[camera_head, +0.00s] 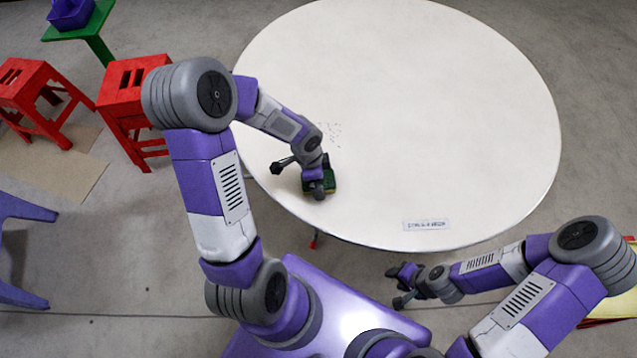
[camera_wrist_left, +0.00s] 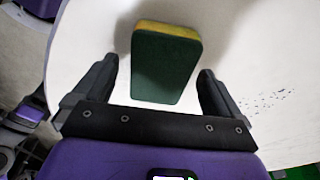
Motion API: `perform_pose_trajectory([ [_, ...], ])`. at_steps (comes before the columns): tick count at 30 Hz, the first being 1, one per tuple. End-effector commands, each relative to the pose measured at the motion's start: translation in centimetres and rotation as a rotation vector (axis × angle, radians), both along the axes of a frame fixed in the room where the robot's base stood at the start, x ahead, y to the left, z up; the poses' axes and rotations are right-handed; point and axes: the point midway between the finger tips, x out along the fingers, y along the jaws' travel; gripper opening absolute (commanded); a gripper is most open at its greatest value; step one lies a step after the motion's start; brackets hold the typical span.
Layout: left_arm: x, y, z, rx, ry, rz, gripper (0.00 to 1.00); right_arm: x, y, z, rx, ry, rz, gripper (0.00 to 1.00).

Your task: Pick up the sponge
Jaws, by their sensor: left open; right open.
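The sponge (camera_wrist_left: 165,68), dark green with a yellow layer, lies on the white round table near its left edge. In the head view the sponge (camera_head: 330,184) is partly covered by my left gripper (camera_head: 298,180). In the left wrist view my left gripper (camera_wrist_left: 160,88) is open, with a finger on each side of the sponge and a gap to each. My right gripper (camera_head: 400,288) is open and empty, off the table's front edge at the lower right.
The white table (camera_head: 430,110) is mostly clear. Dark specks (camera_head: 333,132) lie beyond the sponge, and a small label (camera_head: 426,224) lies near the front edge. Red stools (camera_head: 130,95) stand left of the table.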

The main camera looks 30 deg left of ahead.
Motion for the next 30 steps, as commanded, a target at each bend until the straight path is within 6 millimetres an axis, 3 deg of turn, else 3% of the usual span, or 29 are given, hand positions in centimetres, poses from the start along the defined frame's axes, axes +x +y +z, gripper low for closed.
perform_pose_trajectory([
  [2,0.1,-0.2,-1.0,-0.001,-0.001,-0.003,0.99,0.0,0.0,-0.6,0.0,0.0,0.0,0.43],
  [8,0.1,-0.2,-0.9,0.0,-0.002,-0.001,0.99,0.0,0.0,-0.4,0.0,0.0,0.0,0.43],
  [19,0.1,-0.2,-0.9,0.0,-0.002,-0.001,0.45,0.0,0.0,-0.4,0.0,0.0,0.0,0.43],
  [26,0.1,-0.2,-0.9,0.0,-0.002,-0.001,0.43,0.0,0.0,-0.4,0.0,0.0,0.0,0.43],
  [30,0.2,-0.2,0.1,0.0,-0.004,0.0,0.43,0.0,0.0,0.1,0.0,0.0,0.0,0.43],
])
